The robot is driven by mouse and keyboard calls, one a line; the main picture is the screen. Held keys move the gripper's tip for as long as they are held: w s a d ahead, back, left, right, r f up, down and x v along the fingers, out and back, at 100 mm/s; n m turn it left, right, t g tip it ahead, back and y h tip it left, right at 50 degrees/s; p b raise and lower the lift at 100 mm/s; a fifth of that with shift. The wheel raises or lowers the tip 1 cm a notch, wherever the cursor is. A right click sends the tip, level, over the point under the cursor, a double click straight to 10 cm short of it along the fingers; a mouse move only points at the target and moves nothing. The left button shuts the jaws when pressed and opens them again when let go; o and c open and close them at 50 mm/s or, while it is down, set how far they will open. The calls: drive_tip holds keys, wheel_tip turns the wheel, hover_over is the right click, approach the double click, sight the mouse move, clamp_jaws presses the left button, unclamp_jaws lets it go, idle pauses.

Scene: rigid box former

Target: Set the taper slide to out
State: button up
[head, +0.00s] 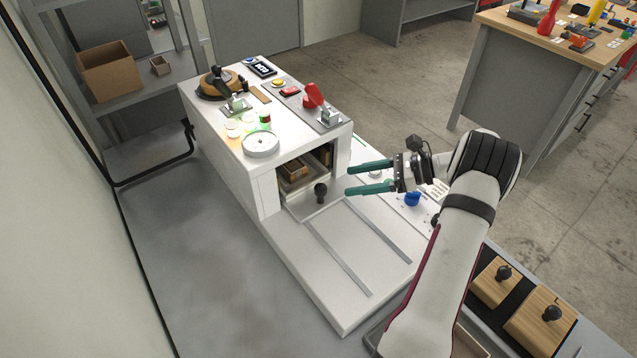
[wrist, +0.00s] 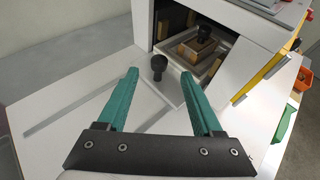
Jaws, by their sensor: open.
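A pale flat slide with an upright black knob (head: 321,189) sits at the mouth of the opening in the white machine (head: 258,185); I take it to be the taper slide. The knob also shows in the wrist view (wrist: 157,64), between and beyond my fingertips. A tray with a wooden block (head: 294,170) is inside the opening; the block also shows in the wrist view (wrist: 204,35). My gripper (head: 350,179) has green fingers, spread wide and empty. It is to the right of the knob, apart from it. The slide's inner part is hidden in the opening.
Two bare rails (head: 336,257) run along the white bed in front of the opening. A blue knob (head: 412,199) is on the side panel below my gripper. Dials, a red lever (head: 314,95) and buttons stand on top. Wooden blocks with black knobs (head: 540,322) lie at lower right.

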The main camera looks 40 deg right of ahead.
sight(324, 186)
drive_tip(key=x, duration=0.9)
drive_tip(key=shift+a, duration=0.1)
clamp_jaws()
idle(1.0)
